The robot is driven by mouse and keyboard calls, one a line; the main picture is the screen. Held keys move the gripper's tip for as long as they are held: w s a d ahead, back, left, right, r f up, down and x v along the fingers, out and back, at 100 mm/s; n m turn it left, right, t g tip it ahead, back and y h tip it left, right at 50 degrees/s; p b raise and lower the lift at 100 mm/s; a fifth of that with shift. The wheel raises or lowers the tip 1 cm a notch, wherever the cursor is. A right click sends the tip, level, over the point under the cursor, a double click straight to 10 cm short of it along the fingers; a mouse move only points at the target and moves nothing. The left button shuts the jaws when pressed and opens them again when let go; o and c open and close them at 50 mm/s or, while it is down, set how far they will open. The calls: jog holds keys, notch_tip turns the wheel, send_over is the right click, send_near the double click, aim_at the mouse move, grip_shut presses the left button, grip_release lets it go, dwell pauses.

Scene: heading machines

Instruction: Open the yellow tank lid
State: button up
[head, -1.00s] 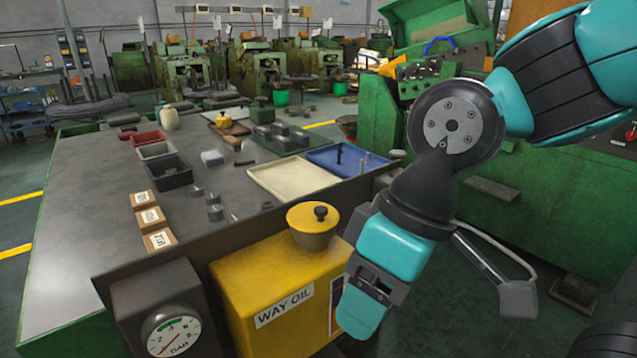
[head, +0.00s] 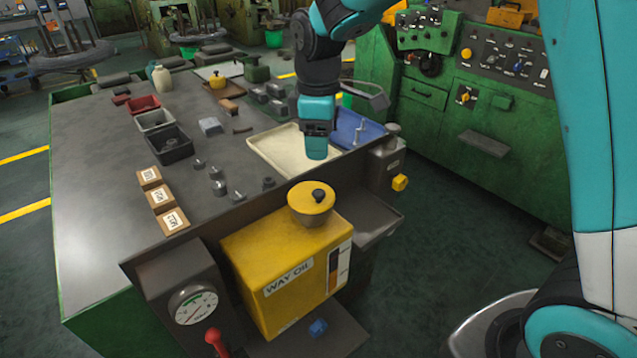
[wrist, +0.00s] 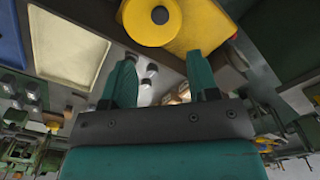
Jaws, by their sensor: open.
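The yellow tank (head: 285,262) labelled WAY OIL stands at the front edge of the bench. Its round yellow lid (head: 311,203) with a black knob (head: 318,195) sits on top and looks closed.
The cream tray (head: 265,148) and blue tray (head: 350,135) lie behind the tank. A pressure gauge (head: 193,304) and red-knobbed lever (head: 213,337) stand left of it. Small boxes (head: 172,220) and metal parts lie on the bench. A green machine (head: 470,120) stands at right.

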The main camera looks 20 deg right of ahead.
aim_at(318, 192)
notch_tip(318, 192, down, 11)
jog(key=shift+f+p, duration=0.2)
jog(key=shift+p, duration=0.65)
grip_shut()
jog(key=shift+r, duration=0.1)
